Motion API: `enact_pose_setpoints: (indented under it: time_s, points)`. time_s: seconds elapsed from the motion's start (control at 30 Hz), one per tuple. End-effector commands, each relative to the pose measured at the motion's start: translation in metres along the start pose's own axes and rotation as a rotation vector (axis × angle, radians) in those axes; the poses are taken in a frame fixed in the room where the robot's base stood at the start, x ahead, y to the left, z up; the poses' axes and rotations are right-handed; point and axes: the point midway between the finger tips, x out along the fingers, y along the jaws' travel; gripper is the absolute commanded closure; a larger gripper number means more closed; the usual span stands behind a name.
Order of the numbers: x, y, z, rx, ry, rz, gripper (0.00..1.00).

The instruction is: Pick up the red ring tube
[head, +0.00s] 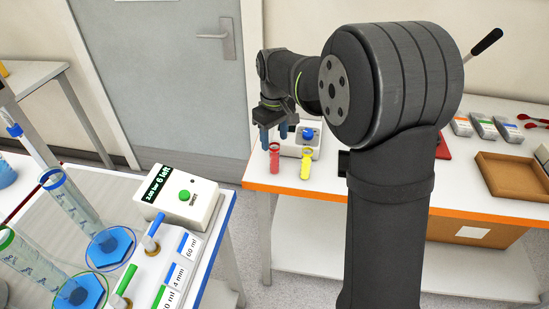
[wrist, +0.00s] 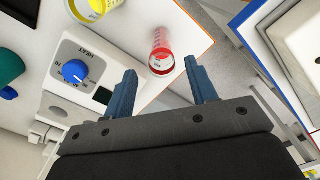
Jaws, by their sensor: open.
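The red ring tube (head: 274,158) stands on the white table near its left corner in the head view. In the wrist view the red ring tube (wrist: 161,52) shows from above, ahead of the gap between my fingers. My gripper (head: 274,138) is open, above and behind the tube in the head view. In the wrist view my gripper (wrist: 163,92) has its two blue fingers apart with nothing between them. I cannot tell the exact height of the fingers over the tube.
A yellow ring tube (head: 306,162) stands close to the right of the red one. A white heater box with a blue knob (head: 308,134) is just behind them, near my fingers. The table's orange front edge (head: 400,208) is close. A cardboard tray (head: 515,175) lies farther right.

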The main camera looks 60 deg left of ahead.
Motion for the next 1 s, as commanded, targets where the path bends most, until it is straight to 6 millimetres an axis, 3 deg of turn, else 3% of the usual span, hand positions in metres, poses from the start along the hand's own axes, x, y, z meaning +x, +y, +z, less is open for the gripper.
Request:
enact_pose_setpoints:
  time_s: [0.4,0.7,0.93,1.0]
  points:
    - [0.049,-0.004,0.005,0.000,0.000,0.000,0.48]
    - [0.053,-0.004,0.005,0.000,0.001,0.000,0.48]
    - [0.053,-0.004,0.005,0.000,0.001,0.000,0.93]
    - [0.053,-0.004,0.005,0.000,0.001,0.000,0.97]
